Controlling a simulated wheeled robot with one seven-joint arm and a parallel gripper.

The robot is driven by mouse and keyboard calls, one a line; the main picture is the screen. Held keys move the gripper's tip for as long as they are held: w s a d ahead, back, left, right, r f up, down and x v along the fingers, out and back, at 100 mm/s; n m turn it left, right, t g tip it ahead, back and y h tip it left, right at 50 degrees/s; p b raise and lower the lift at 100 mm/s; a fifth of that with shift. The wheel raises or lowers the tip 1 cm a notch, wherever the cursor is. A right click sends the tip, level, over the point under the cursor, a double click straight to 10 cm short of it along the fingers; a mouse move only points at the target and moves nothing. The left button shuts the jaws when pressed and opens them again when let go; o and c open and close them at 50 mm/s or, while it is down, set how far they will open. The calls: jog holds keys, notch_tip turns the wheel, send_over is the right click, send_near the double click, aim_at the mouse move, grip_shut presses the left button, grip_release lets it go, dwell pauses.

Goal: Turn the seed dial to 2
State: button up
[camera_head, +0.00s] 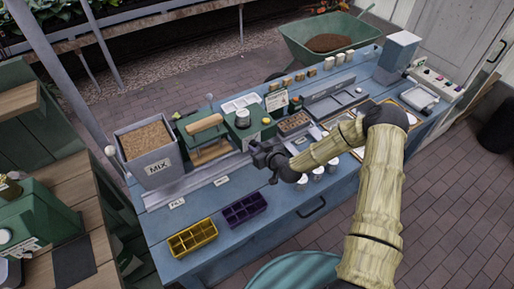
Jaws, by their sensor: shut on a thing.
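My gripper (266,157) is at the middle of the blue bench, against the lower front of a green box (241,131) with a round grey-and-white top. It is shut on what I take to be the seed dial, on the front of this box. The gripper's dark body hides the dial, so its pointer and numbers cannot be read. A small yellow knob (266,121) shows on the box's right side, next to a white label card (277,101).
The grey MIX bin (148,158) and a green press with a wooden roller (205,124) stand left. Yellow (192,238) and purple (245,209) trays lie at the front edge. Small white-topped jars (317,172) stand under my arm. A wheelbarrow (327,36) is behind.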

jog(key=shift+f+y+b, duration=0.1)
jog(key=shift+y+b, duration=0.2)
jog(key=shift+b, duration=0.1)
jog(key=m+y+b, duration=0.1)
jog(key=b, duration=0.1)
jog(key=m+g+y+b, duration=0.1)
jog(key=m+b, duration=0.1)
jog(key=b, duration=0.1)
jog(key=m+y+b, duration=0.1)
jog(key=m+b, duration=0.1)
jog(key=shift+w+d+f+g, duration=0.15)
jog(key=shift+d+g, duration=0.1)
jog(key=shift+g, duration=0.05)
jog(key=shift+m+b, duration=0.4)
jog(key=shift+b, duration=0.25)
jog(key=o, duration=1)
jog(key=shift+d+r, duration=0.1)
jog(key=shift+r, duration=0.1)
